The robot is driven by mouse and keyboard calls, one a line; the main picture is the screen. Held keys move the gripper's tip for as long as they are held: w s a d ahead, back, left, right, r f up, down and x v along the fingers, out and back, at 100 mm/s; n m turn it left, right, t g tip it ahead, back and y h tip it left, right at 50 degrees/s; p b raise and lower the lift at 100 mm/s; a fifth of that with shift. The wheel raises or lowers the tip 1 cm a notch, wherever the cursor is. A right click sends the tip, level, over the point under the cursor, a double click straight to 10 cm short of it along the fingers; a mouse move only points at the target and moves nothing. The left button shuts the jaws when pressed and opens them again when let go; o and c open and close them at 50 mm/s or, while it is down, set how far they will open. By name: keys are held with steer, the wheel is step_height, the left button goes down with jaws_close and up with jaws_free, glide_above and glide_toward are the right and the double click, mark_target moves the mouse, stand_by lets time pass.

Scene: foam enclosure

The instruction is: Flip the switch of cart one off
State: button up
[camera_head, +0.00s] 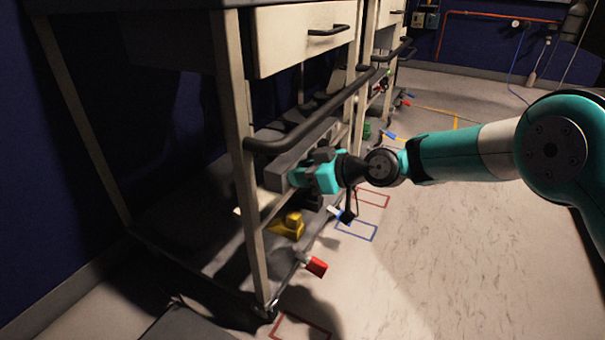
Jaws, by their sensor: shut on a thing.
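A white-framed cart (240,130) with a drawer and a black push handle stands at the left, nearest to me; I see no number on it. A grey box (275,178) sits inside its frame, below the drawer. My gripper (297,178), teal and black, reaches in from the right at the cart's end, below the handle. It is shut at the grey box's near end, on a part hidden by its own body. I cannot make out a switch or its position.
A yellow object (288,226) lies on the cart's lower shelf (190,232). Red (316,266) and blue (341,215) pedals stick out low at the cart's side. A second cart (393,20) stands behind. The floor at the right is clear.

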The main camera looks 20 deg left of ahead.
step_height(320, 180, down, 3)
steer(key=y+b, duration=0.3)
steer(key=b, duration=0.3)
steer(key=y+b, duration=0.4)
steer(key=b, duration=0.3)
steer(key=shift+d+r+t, duration=0.15)
steer(key=shift+r+t, duration=0.05)
steer(key=shift+t, duration=0.1)
steer(key=shift+r+y, duration=0.1)
steer(key=shift+y, duration=0.3)
steer(key=o, duration=0.9)
